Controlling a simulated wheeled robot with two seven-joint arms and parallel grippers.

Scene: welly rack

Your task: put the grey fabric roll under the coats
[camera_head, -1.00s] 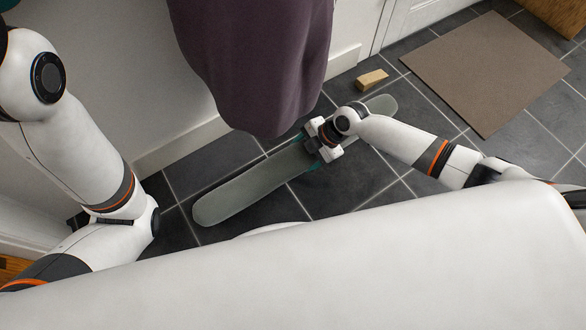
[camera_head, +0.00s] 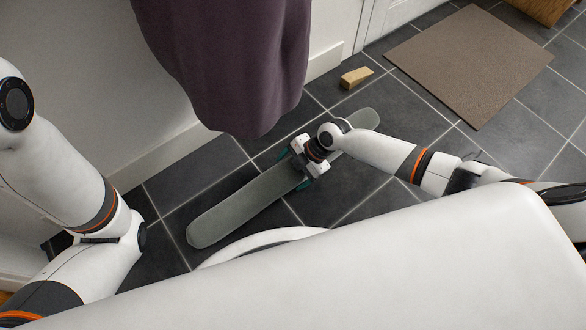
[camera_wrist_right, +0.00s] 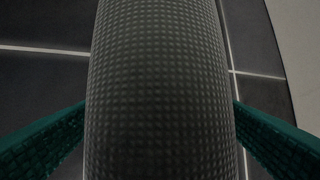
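The grey fabric roll (camera_head: 235,212) is a long draught-stopper shape lying slantwise over the dark tiles in the head view. My right gripper (camera_head: 308,170) straddles it right of its middle. In the right wrist view the roll (camera_wrist_right: 160,90) runs between the two teal fingers, which meet its sides; the gripper is shut on it. I cannot tell whether the roll touches the floor. The purple coat (camera_head: 235,70) hangs at the upper middle, just beyond the roll; other coats do not show. My left arm is at the left, with its gripper out of view.
A wooden wedge (camera_head: 356,77) lies on the tiles near the wall. A brown mat (camera_head: 468,62) lies at the upper right, with a wooden piece (camera_head: 540,8) beyond. The white skirting (camera_head: 165,158) bounds the floor behind the coat. Bare tiles lie right of the roll.

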